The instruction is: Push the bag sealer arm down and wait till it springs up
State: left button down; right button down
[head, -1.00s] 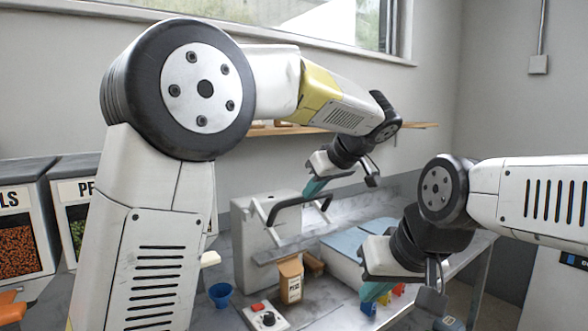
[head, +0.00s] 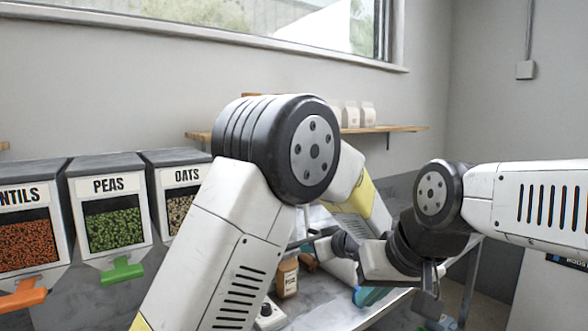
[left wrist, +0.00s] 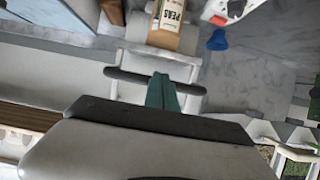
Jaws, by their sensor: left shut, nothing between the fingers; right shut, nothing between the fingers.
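The bag sealer is mostly hidden behind my left arm in the head view; part of its dark arm (head: 312,238) shows. In the left wrist view the sealer's dark handle bar (left wrist: 125,75) runs crosswise over its pale body (left wrist: 155,60). My left gripper (left wrist: 163,92) is shut and empty, its teal fingers crossing over the bar's middle; I cannot tell if they touch. I cannot tell how far down the sealer arm is. A kraft bag (head: 287,277) labelled PEAS in the left wrist view (left wrist: 171,14) stands beside the sealer. My right gripper (head: 372,297) is shut and empty at right.
Bins of lentils (head: 30,245), peas (head: 115,230) and oats (head: 178,205) stand at left. A control box (head: 268,315) sits in front of the bag. A blue cup (left wrist: 217,40) shows in the left wrist view. A shelf (head: 400,129) hangs behind.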

pick_arm(q)
jog(key=shift+w+a+f, duration=0.15)
jog(key=shift+w+f, duration=0.05)
jog(key=shift+f, duration=0.4)
jog(key=shift+w+a+f, duration=0.15)
jog(key=shift+w+f, duration=0.05)
jog(key=shift+f, duration=0.35)
jog(key=shift+d+r, duration=0.1)
